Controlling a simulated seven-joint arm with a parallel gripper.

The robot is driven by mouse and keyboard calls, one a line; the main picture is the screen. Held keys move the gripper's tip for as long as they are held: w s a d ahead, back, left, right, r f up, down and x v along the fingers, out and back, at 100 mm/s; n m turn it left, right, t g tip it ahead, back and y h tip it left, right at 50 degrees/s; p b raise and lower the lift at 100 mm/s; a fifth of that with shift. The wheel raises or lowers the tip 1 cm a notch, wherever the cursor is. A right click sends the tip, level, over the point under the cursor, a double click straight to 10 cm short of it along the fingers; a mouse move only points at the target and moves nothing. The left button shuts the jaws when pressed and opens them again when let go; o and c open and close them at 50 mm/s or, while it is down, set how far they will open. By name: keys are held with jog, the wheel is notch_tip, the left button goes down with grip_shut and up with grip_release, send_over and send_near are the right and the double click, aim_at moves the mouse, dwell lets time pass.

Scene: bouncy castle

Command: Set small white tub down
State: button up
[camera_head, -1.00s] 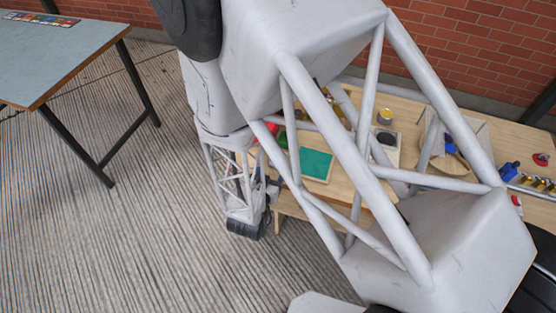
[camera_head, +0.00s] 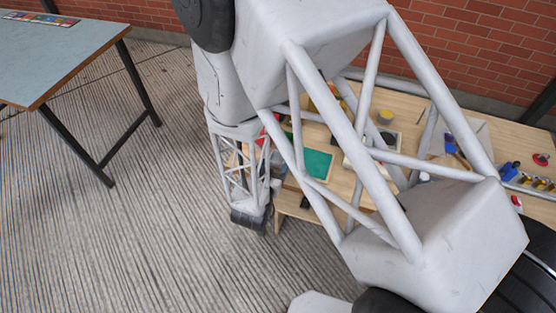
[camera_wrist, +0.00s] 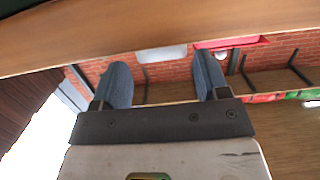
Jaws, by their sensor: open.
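My gripper (camera_wrist: 163,78) is open in the wrist view, its two blue-grey fingers well apart with nothing held between them. A pale white, rounded shape (camera_wrist: 161,54) shows beyond the gap between the fingers; I cannot tell if it is the small white tub. In the head view a small white thing (camera_head: 424,177) shows on the wooden table (camera_head: 405,101), partly behind my arm; I cannot tell what it is. My wrist end hangs beside the table's left front edge, and the fingers are not clear there.
A green panel (camera_head: 318,163) lies on the table near my wrist. A yellow-topped pot (camera_head: 385,117), blue items (camera_head: 509,171) and several small things stand farther right. A wooden edge (camera_wrist: 60,35) crosses the top of the wrist view. A grey-blue table (camera_head: 60,55) stands at left; the floor between is clear.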

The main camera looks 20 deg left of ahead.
aim_at(278, 161)
jog(key=shift+w, duration=0.1)
jog(key=shift+w+a+f, duration=0.1)
jog(key=shift+w+f, duration=0.1)
jog(key=shift+w, duration=1.05)
jog(key=shift+w+a+f, duration=0.1)
jog(key=shift+w+f, duration=0.1)
jog(key=shift+w, duration=1)
jog(key=shift+d, duration=0.1)
jog(key=shift+c, duration=0.4)
jog(key=c, duration=0.7)
jog(key=shift+r, duration=0.2)
jog(key=shift+r, duration=1.05)
jog(key=s+d, duration=0.3)
jog(key=s, duration=0.1)
jog(key=s+d+r, duration=0.1)
jog(key=s+d, duration=0.2)
jog(key=s, duration=0.1)
jog(key=s+d+r, duration=0.1)
jog(key=s+d, duration=0.2)
jog(key=s, duration=0.2)
jog(key=shift+d+r, duration=0.25)
jog(key=shift+w, duration=0.15)
